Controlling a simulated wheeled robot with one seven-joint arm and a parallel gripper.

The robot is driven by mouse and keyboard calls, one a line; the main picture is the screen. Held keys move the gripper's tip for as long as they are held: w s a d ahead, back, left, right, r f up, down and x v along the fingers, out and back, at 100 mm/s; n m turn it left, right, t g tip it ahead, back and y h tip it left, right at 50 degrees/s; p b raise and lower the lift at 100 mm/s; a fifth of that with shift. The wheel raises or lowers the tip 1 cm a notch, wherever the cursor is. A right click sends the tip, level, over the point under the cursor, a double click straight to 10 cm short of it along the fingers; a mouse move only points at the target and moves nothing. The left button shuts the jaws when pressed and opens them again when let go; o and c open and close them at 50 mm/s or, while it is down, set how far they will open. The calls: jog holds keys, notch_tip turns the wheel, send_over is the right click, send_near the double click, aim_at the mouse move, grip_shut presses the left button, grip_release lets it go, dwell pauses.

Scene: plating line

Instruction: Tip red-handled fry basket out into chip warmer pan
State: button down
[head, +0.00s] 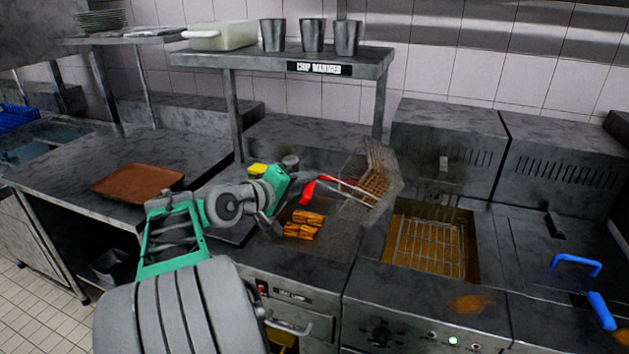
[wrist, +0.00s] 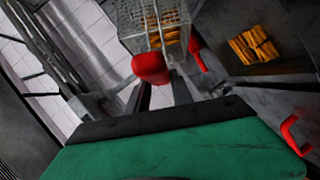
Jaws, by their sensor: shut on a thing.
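The red-handled fry basket (head: 372,183) is a wire mesh basket held up over the right back of the chip warmer pan (head: 338,241), near the fryer. It looks tilted. My gripper (head: 291,194) is shut on its red handle (head: 310,190). Golden chips are inside the basket; in the wrist view the basket (wrist: 133,22) shows at the top, with chips behind its mesh. The red handle (wrist: 150,68) sits between my fingers (wrist: 168,88). Several chips (head: 303,225) lie in the pan, and they also show in the wrist view (wrist: 255,46).
An open fryer well (head: 430,232) with a wire rack and oil lies to the right. Blue handles (head: 576,264) stand at the far right. A shelf (head: 270,60) with metal cups is above the warmer. A brown tray (head: 138,183) lies on the left counter.

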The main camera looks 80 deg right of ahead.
jog(key=w+a+f+n+g+h+b, duration=0.1)
jog(key=w+f+n+g+h+b, duration=0.1)
jog(key=w+f+n+b, duration=0.2)
notch_tip(320, 180, down, 6)
jog(key=w+b, duration=0.2)
jog(key=b, duration=0.2)
jog(key=shift+w+h+b, duration=0.2)
jog(key=shift+h+b, duration=0.1)
jog(key=shift+h, duration=0.1)
jog(key=b, duration=0.5)
jog(key=shift+w+f, duration=0.25)
jog(key=shift+w, duration=0.1)
